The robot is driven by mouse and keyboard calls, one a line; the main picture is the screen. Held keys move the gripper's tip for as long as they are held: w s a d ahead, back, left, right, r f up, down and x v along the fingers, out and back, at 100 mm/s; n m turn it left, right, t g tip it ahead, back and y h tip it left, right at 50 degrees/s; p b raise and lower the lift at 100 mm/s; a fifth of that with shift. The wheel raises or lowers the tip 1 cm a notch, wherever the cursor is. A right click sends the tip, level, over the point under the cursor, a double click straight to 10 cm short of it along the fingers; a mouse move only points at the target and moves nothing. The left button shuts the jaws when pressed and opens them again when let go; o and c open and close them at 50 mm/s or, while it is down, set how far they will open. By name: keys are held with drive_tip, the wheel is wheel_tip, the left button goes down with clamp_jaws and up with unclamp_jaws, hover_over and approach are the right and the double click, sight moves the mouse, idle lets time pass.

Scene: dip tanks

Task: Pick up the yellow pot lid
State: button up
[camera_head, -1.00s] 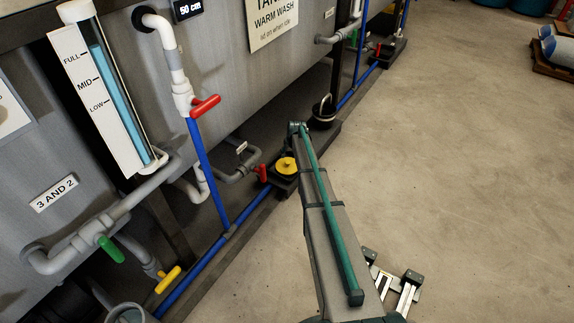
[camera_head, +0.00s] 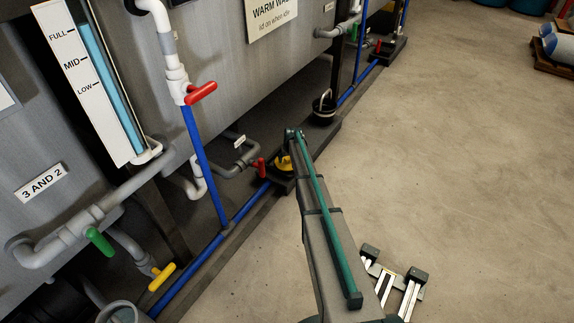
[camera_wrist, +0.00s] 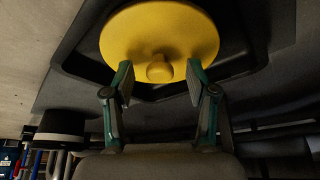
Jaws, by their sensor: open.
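The yellow pot lid (camera_wrist: 180,32) is a round disc with a small knob (camera_wrist: 160,70) in its middle, large at the top of the wrist view. In the head view the lid (camera_head: 283,164) sits low by the tank, partly hidden behind the end of my arm. It lies over a dark square tray (camera_wrist: 80,48). My gripper (camera_wrist: 159,82) is open. Its two fingers stand on either side of the knob in the wrist picture, with a gap on both sides. I cannot tell how far the fingertips are from the lid in depth.
A red valve handle (camera_head: 259,167) on a grey pipe is close to the lid. A blue pipe (camera_head: 250,204) runs along the tank base. A black pot (camera_head: 324,108) with a handle stands further back.

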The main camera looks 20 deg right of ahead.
clamp_jaws()
drive_tip(key=shift+r, duration=0.25)
